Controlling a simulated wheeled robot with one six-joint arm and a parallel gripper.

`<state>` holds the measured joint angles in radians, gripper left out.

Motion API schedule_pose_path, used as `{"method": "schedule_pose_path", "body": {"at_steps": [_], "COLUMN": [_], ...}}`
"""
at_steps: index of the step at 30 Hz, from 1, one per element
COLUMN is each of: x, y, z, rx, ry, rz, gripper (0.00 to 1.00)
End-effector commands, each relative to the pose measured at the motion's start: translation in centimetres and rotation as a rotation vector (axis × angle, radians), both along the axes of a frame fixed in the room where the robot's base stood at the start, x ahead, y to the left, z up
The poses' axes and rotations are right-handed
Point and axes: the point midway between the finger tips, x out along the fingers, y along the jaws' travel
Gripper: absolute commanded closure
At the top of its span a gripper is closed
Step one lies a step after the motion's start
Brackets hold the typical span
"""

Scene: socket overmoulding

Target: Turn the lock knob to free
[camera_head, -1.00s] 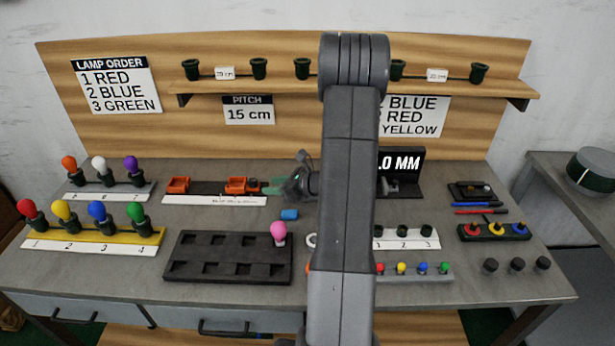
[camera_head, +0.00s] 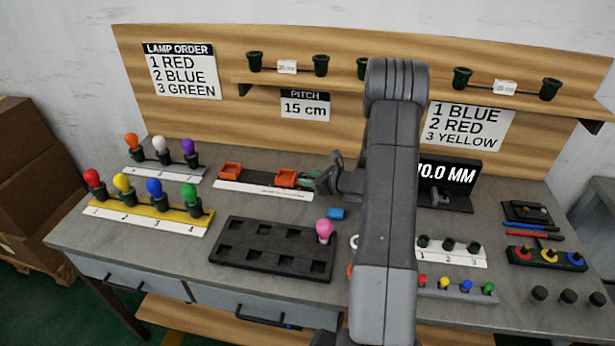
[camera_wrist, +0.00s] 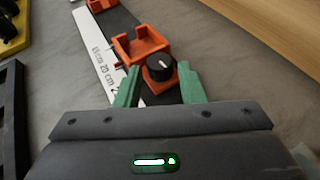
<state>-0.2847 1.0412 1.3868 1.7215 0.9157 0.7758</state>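The black lock knob (camera_wrist: 159,66) with a white pointer line sits on the orange sliding block (camera_wrist: 140,46) in the wrist view. The pointer line runs roughly toward the top of the picture. My gripper (camera_wrist: 158,84) has two green fingers set apart, one on each side of the knob's orange base. I cannot tell whether either finger touches it. In the head view the orange block (camera_head: 287,178) is on the rail, with my gripper (camera_head: 312,180) just right of it. The knob is too small to read there.
A white ruler strip (camera_head: 262,190) runs along the rail, with another orange block (camera_head: 230,170) at its left end. A blue piece (camera_head: 336,213) and a black tray (camera_head: 275,262) with a pink lamp (camera_head: 324,230) are nearer the front. A display (camera_head: 448,172) stands right.

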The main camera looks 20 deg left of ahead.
Motion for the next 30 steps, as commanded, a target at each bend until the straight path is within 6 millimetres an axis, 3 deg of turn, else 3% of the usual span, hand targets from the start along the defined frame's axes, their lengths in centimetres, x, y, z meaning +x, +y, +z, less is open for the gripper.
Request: {"method": "schedule_pose_path", "body": {"at_steps": [4,13,14,18,19,30], "x": [0.25,0.35,0.35,0.34,0.33,0.53], "y": [1.04,1.24,1.24,1.24,1.23,1.19], "z": [-0.43,-0.55,-0.55,-0.53,-0.53,-0.57], "rx": [-0.001,0.000,0.000,0.000,0.000,0.000], "ry": [0.000,0.000,0.000,0.000,0.000,-0.001], "rz": [0.000,-0.001,-0.001,0.000,0.000,0.062], "gripper": [0.64,0.64,0.66,0.94,0.96,0.96]}}
